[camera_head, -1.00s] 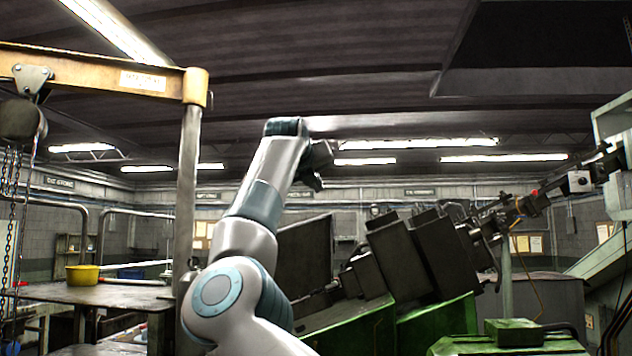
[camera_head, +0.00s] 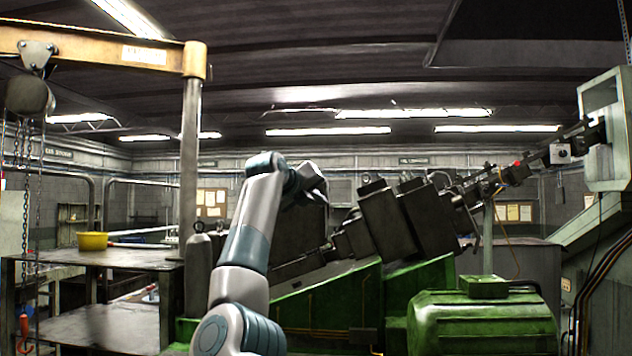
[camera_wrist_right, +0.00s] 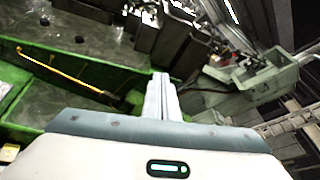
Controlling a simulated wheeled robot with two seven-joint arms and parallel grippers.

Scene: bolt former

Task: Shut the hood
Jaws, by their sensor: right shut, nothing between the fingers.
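The green bolt former (camera_head: 330,305) fills the middle and right of the head view, with dark blocks on its sloping top. A dark flat panel (camera_head: 312,222), which may be the hood, stands upright behind my right arm and is partly hidden by it. My right gripper (camera_head: 318,190) is at the end of the raised, bent arm, near the panel's upper edge; its fingers are hard to make out there. In the right wrist view its fingers (camera_wrist_right: 160,92) are together and empty, above the green machine. I cannot tell whether it touches the panel. My left gripper is out of view.
A grey control box (camera_head: 606,130) is at the far right. A yellow rod (camera_wrist_right: 62,72) crosses the green machine part in the wrist view.

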